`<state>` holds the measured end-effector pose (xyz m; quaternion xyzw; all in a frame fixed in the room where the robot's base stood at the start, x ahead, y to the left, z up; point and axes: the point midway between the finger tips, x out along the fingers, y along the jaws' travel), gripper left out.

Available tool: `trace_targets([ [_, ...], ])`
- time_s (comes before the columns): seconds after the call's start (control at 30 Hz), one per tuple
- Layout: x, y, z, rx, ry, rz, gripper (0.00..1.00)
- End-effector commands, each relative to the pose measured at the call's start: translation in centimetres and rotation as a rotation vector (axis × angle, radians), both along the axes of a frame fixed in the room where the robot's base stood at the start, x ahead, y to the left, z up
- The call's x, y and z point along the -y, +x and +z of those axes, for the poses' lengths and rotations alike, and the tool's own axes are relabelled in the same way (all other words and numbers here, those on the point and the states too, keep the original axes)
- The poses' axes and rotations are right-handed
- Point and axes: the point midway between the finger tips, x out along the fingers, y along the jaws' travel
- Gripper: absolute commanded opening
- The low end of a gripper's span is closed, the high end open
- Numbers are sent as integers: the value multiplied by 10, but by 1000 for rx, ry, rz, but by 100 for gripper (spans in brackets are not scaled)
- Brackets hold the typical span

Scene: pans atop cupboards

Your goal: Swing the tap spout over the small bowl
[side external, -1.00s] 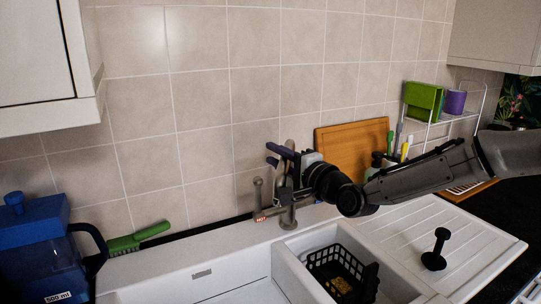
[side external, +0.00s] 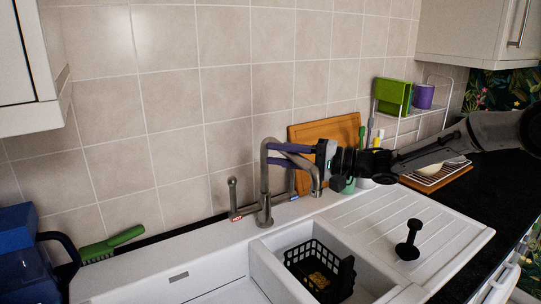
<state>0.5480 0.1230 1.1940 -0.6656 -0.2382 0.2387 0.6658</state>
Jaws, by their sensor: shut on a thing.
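The metal tap (side external: 265,196) stands on the back ledge of the white sink. Its tall bent spout (side external: 317,182) reaches right, with the outlet pointing down near the back right of the small bowl (side external: 262,262). I cannot tell from this angle whether the outlet is above the bowl or the ledge. The small bowl is the right sink basin. My gripper (side external: 270,153) comes in from the right at the spout's upper part. Its purple fingers lie along the spout and are shut on it, hiding part of it.
A black basket (side external: 320,272) sits in the small bowl. A black plug (side external: 408,241) stands on the drainer (side external: 440,225). A wooden board (side external: 300,134) leans on the tiles behind my gripper. A blue jug (side external: 20,255) and green brush (side external: 110,245) are left.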

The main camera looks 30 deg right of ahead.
Motion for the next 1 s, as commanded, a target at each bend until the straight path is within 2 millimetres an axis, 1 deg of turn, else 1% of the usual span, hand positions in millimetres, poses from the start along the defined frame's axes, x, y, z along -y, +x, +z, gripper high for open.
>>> trace_targets([
  [0.03, 6, 0, -1, -3, 0, 21, 0],
  [0.13, 12, -1, -1, -3, 0, 76, 0],
  [0.5, 29, -4, -1, -3, 0, 234, 0],
  [0.7, 32, -4, -1, -3, 0, 268, 0],
  [1.0, 32, -4, -1, -1, 0, 274, 0],
])
